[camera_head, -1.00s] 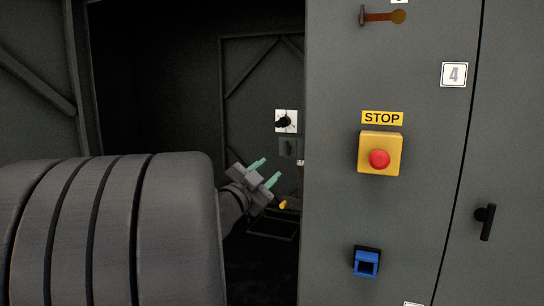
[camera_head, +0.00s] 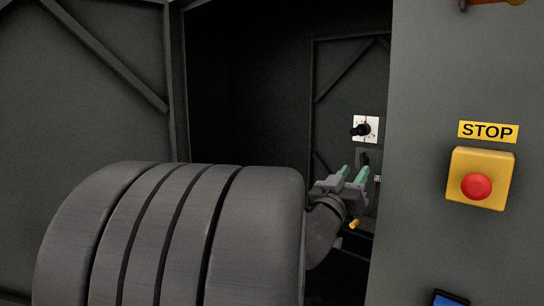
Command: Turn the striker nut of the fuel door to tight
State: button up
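My gripper (camera_head: 353,172) is in the doorway, right of centre. Its two green-tipped fingers stand apart with nothing seen between them, so it is open. They point up, below a white plate with a black knob (camera_head: 365,129) on the back wall. A grey fitting (camera_head: 363,157) shows just behind the fingertips, partly covered by them; I cannot tell what it is. I cannot make out the striker nut or tell which panel is the fuel door.
A grey cabinet front (camera_head: 425,130) stands close on the right, with a yellow STOP box (camera_head: 480,178) and a blue-screened item (camera_head: 450,299). A braced grey panel (camera_head: 80,110) is on the left. A small yellow piece (camera_head: 355,224) shows below my gripper. The doorway's left part is dark.

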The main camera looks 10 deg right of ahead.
aim_at(361, 162)
jog(key=p+x, duration=0.1)
jog(key=x, duration=0.4)
